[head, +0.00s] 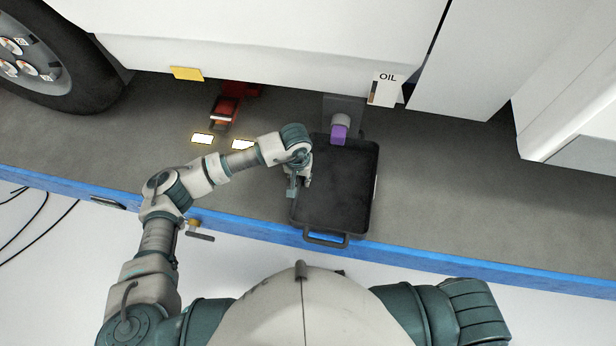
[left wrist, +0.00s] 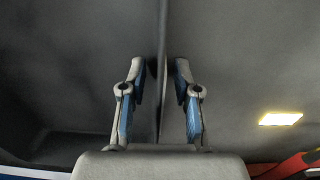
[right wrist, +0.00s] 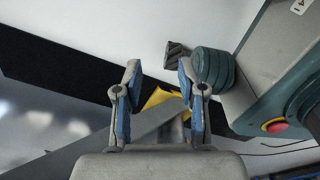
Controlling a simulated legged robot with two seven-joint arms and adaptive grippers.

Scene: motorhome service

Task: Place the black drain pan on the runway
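The black drain pan (head: 335,195) lies flat in the head view, over the grey runway (head: 440,190) with its blue front edge. Its front handle (head: 326,240) reaches over that edge. I cannot tell whether the pan touches the runway. My left gripper (head: 299,188) is at the pan's left side. In the left wrist view my fingers (left wrist: 160,85) are apart, with the pan's thin rim (left wrist: 162,50) between them and a gap on each side. My right gripper (right wrist: 160,85) is open and empty in the right wrist view; its fingers are outside the head view.
A purple-tipped drain fitting (head: 339,133) hangs at the pan's back edge, beside the OIL label (head: 387,88). The white vehicle body (head: 250,45) overhangs the back. A red jack-like object (head: 224,108) and lit panels (head: 202,138) lie left. The runway right of the pan is clear.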

